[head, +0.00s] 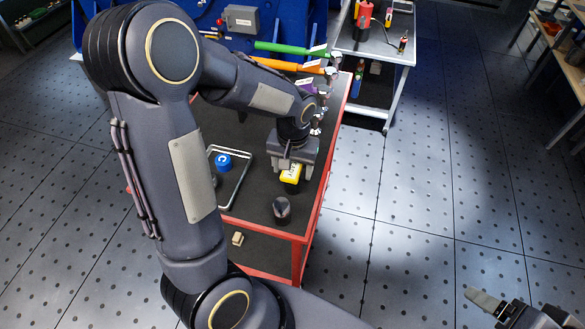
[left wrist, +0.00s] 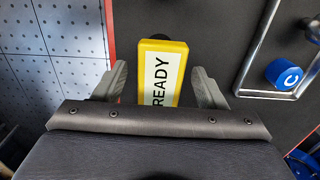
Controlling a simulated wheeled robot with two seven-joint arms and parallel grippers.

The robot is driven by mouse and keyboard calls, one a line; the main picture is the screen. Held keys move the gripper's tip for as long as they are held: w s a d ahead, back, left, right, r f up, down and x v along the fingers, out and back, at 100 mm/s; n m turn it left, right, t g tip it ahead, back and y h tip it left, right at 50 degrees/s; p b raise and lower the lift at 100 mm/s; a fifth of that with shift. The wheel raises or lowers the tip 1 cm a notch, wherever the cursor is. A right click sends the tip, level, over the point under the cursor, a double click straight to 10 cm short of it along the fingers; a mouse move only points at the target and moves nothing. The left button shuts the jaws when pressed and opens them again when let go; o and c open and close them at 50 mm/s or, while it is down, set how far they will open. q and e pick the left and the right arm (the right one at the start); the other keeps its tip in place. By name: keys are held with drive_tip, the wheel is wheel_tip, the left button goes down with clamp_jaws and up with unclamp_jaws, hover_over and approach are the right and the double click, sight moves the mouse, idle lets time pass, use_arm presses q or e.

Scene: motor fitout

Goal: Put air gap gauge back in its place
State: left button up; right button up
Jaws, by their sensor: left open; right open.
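A yellow block with a white label reading READY (head: 291,174) lies on the dark top of the red-edged cart; I cannot tell whether it is the air gap gauge. It also shows in the left wrist view (left wrist: 160,73). My left gripper (head: 292,168) is open above it, with its fingers (left wrist: 160,85) apart on either side of the block. Part of the block is hidden under the gripper's body. My right gripper (head: 490,302) is open and empty over the floor at the lower right, partly cut off by the frame.
The cart (head: 305,238) also holds a dark round knob-like part (head: 282,208) near its front corner and a metal-rimmed tray (head: 238,187) with a blue round piece (head: 223,161). Green (head: 285,48) and orange (head: 290,66) handled tools are at the back. The floor to the right is clear.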

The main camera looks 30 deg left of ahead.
sight(293, 168)
use_arm(q)
wheel_tip(293, 168, up, 6)
drive_tip(key=shift+r, duration=0.45)
drive_tip(key=shift+s+r, duration=0.15)
drive_tip(key=shift+s, duration=0.05)
drive_tip(key=s+d+r+t+h, duration=0.2)
drive_tip(key=s+r, duration=0.1)
drive_tip(key=s, duration=0.5)
drive_tip(key=s+d+r+m+t+h, duration=0.1)
drive_tip(key=s+d+r+t+h, duration=0.1)
drive_tip(key=s, duration=0.6)
drive_tip(key=shift+s+r+t, duration=0.25)
drive_tip(key=shift+r+t, duration=0.25)
drive_tip(key=shift+t, duration=0.3)
